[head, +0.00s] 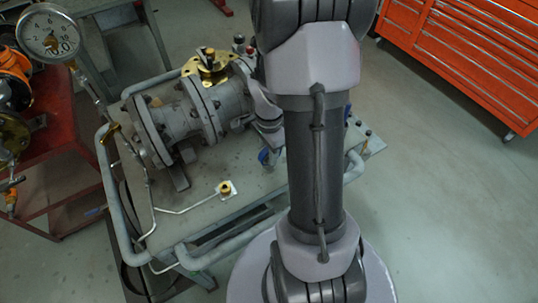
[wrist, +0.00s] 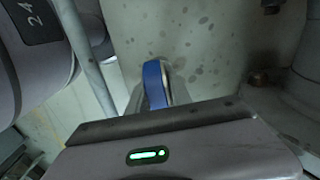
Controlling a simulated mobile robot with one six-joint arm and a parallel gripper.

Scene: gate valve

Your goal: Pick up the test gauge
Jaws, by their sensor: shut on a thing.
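In the wrist view, my gripper (wrist: 158,98) is shut on a blue-rimmed round thing (wrist: 154,84), seen nearly edge-on. It looks like the test gauge, but its dial face is not visible. The lower part of it is hidden by the gripper body. In the head view, my arm covers most of the gripper.
A grey flanged valve (head: 178,122) with a brass top lies on the metal bench (head: 205,208), which has pipe rails. A large dial gauge (head: 48,33) stands at upper left on a thin pipe. A small brass fitting (head: 225,188) sits on the bench. Orange drawers (head: 465,55) stand at upper right. Right-hand floor is clear.

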